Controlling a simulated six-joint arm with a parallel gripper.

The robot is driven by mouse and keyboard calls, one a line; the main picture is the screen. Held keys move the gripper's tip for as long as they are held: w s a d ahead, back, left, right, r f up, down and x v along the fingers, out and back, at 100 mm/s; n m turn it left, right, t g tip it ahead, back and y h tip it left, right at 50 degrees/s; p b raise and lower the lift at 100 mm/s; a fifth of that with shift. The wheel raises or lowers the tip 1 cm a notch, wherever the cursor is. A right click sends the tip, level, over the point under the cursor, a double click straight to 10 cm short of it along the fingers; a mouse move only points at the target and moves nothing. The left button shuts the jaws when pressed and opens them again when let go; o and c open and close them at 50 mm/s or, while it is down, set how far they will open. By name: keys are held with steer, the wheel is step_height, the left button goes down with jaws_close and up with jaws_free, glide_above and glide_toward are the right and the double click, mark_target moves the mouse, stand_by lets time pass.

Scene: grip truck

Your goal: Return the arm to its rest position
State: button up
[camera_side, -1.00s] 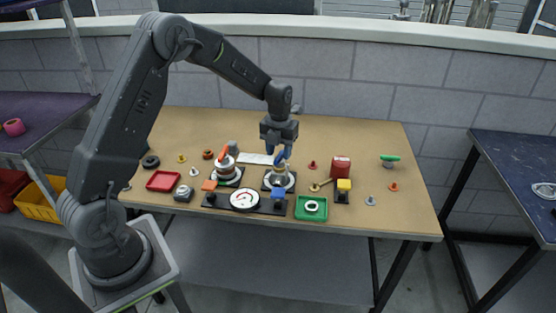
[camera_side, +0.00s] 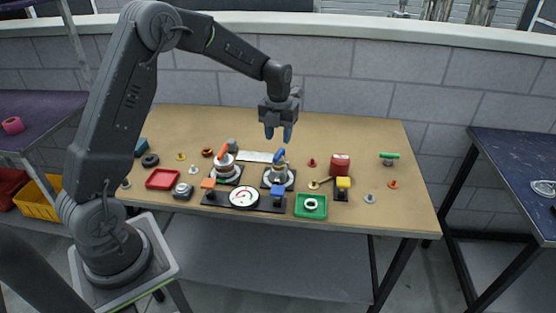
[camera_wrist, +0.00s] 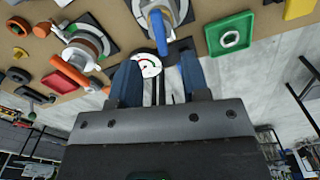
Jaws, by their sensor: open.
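My gripper (camera_side: 278,132) hangs above the table, fingers pointing down. Its two blue fingertips are apart with nothing between them. It is above and clear of the blue-handled valve (camera_side: 279,172), which stands on a dark plate. In the wrist view the gripper's blue fingers (camera_wrist: 155,82) are spread, with the white dial gauge (camera_wrist: 149,66) showing between them. The blue handle (camera_wrist: 158,30) lies ahead of the fingers. My arm is raised and bent from its base at the left.
An orange-handled valve (camera_side: 224,166), a red tray (camera_side: 163,179), a green tray (camera_side: 311,212) and a red block (camera_side: 340,165) stand on the table (camera_side: 350,125). Several small knobs lie around. The air above the table is free, with a block wall (camera_side: 350,75) behind.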

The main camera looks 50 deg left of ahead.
steer(key=s+d+r+n+t, duration=0.3)
steer(key=s+d+r+n, duration=0.6)
steer(key=s+r+n, duration=0.45)
steer(key=s+d+n+t, duration=0.1)
steer(key=s+d+n, duration=0.1)
steer(key=s+n, duration=0.4)
steer(key=s+d+r+n+t, duration=0.1)
steer(key=s+d+n, duration=0.2)
steer(key=s+n, duration=0.4)
steer(key=shift+d+r+n+t, duration=0.2)
steer(key=shift+r+n+t, duration=0.1)
steer(key=shift+n, duration=1.35)
